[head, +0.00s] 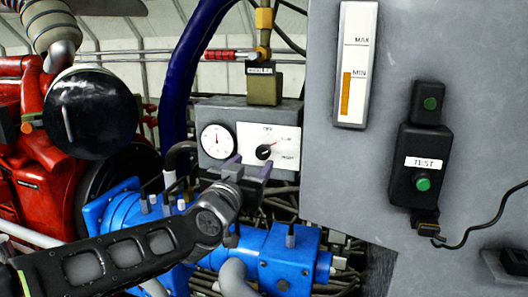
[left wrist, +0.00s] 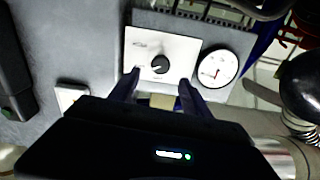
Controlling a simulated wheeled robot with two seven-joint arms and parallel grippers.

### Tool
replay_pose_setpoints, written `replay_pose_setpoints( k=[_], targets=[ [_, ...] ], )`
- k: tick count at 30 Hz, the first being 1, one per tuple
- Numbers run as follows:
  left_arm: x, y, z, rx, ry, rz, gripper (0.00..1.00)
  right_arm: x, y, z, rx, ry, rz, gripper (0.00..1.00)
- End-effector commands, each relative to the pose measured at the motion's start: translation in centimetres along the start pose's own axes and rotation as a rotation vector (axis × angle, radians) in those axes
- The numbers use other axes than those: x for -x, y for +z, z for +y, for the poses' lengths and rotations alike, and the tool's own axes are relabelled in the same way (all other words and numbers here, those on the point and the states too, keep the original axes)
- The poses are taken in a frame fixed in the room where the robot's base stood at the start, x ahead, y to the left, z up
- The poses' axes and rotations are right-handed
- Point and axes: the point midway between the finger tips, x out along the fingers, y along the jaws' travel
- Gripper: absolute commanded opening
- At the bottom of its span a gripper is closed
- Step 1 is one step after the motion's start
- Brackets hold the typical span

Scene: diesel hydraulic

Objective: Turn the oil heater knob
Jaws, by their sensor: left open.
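The oil heater knob (head: 263,152) is a small black round knob on a white plate (head: 283,141) with small markings, on a grey box. It also shows in the left wrist view as a black knob (left wrist: 160,66) on the white plate (left wrist: 187,50). My left gripper (head: 250,172) is open, just below and in front of the knob in the head view. In the left wrist view its two fingertips (left wrist: 159,79) point at the plate, one to each side below the knob, with none visibly touching it. My right gripper is in neither view.
A round white gauge (head: 217,141) sits left of the plate. A blue pump body (head: 289,257) and hoses lie below. A large grey cabinet (head: 450,60) with a green-button TEST box (head: 420,168) stands at right. A red engine part (head: 45,190) is at left.

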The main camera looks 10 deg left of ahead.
Motion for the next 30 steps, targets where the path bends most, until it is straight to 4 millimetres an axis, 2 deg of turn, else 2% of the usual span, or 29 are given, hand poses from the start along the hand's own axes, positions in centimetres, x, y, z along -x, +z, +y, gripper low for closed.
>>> replay_pose_setpoints(
  k=[9,13,24,30],
  targets=[
    [-0.1,0.1,0.0,-0.003,0.001,-0.002,0.56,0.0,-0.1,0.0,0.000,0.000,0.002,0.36],
    [-0.8,0.1,0.0,-0.002,0.001,-0.002,0.56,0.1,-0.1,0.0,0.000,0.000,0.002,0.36],
    [-6.1,0.1,0.1,-0.002,0.001,-0.004,0.56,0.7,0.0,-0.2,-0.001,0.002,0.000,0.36],
    [-7.8,0.1,0.0,-0.002,0.000,-0.003,0.56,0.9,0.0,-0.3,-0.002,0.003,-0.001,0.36]
  ],
)
